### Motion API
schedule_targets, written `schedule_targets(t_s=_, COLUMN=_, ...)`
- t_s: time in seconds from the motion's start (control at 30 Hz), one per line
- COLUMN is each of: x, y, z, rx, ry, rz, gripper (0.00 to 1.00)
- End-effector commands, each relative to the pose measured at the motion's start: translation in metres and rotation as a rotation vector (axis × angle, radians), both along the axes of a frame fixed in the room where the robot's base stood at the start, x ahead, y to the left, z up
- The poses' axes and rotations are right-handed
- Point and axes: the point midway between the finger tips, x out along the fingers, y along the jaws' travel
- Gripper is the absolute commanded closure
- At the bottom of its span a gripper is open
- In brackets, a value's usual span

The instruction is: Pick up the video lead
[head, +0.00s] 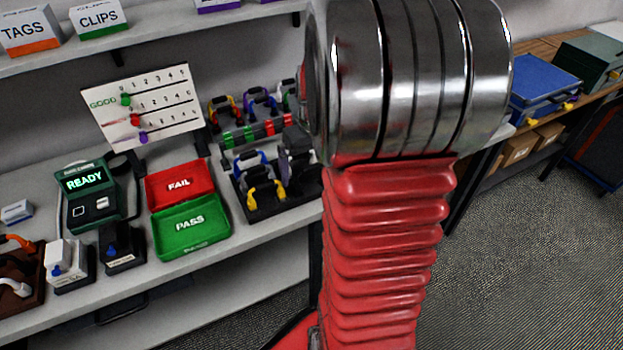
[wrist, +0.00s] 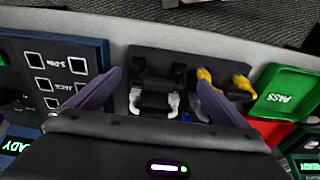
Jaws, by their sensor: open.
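No lead carries a readable name, so I cannot tell which is the video lead. In the head view a black tray (head: 285,211) holds a lead with yellow ends (head: 265,188), one with blue parts, and dark ones at its right. In the wrist view the tray holds a dark lead with white ends (wrist: 154,103) and a yellow-ended lead (wrist: 225,82). My gripper (wrist: 159,80) is open, its fingers on either side of the white-ended lead. The right finger overlaps the yellow-ended lead in the picture. Nothing is held. My gripper is out of the head view.
A green PASS bin (head: 192,226) and red FAIL bin (head: 179,183) stand left of the tray. A socket panel (wrist: 55,75) marked S-DIN and JACK is beside it in the wrist view. More leads hang on a rack (head: 255,132) behind. My arm hides the bench's right part.

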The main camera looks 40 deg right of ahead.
Motion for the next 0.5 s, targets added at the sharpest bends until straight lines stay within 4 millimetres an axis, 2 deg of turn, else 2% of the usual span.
schedule_targets(t_s=0.3, x=0.004, y=-0.004, z=-0.039, rx=0.002, ry=0.002, rz=0.0, gripper=0.02)
schedule_targets(t_s=0.5, x=0.005, y=-0.004, z=-0.042, rx=0.0, ry=-0.001, rz=0.0, gripper=0.02)
